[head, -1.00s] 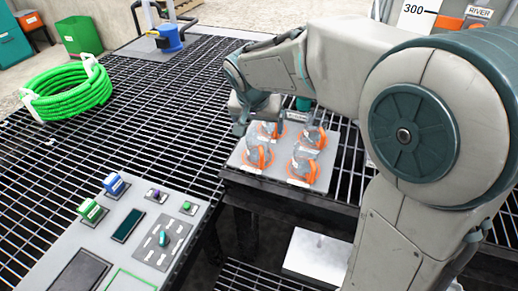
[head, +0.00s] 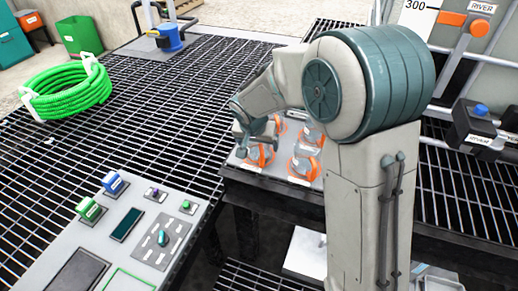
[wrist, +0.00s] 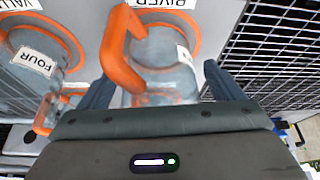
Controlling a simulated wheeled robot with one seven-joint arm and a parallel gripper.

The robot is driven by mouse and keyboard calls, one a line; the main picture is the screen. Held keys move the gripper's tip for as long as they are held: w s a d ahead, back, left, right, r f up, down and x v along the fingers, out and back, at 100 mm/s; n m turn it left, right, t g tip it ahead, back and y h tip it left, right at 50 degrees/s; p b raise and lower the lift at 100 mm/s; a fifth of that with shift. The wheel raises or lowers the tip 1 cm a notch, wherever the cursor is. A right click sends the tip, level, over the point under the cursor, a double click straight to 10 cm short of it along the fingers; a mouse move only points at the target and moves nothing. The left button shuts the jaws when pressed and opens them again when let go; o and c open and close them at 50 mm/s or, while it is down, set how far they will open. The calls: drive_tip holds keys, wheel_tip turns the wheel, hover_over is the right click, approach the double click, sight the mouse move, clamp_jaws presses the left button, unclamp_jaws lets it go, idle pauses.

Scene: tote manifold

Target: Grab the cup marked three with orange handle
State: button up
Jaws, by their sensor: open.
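A grey tray (head: 267,179) holds several clear cups with orange handles and orange rings around their bases. My gripper (head: 257,146) is low over the tray's left side, beside the front-left cup (head: 262,157). In the wrist view my gripper (wrist: 157,76) is open, its dark fingers on either side of a clear cup (wrist: 165,62) with an orange handle (wrist: 117,48). This cup's white label (wrist: 186,58) is turned edge-on and cannot be read. A cup marked FOUR (wrist: 40,70) stands to its left. No label reading three is legible.
The front-right cup (head: 303,166) stands close by. A control panel (head: 140,240) with buttons is at front left. A green hose coil (head: 65,92) lies on the black grating. A lever board marked RIVER (head: 470,30) stands at right.

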drive_tip(key=shift+w+d+f, duration=0.1)
drive_tip(key=shift+w+f, duration=0.1)
drive_tip(key=shift+f, duration=0.25)
drive_tip(key=c, duration=1.1)
drive_tip(key=shift+o, duration=0.2)
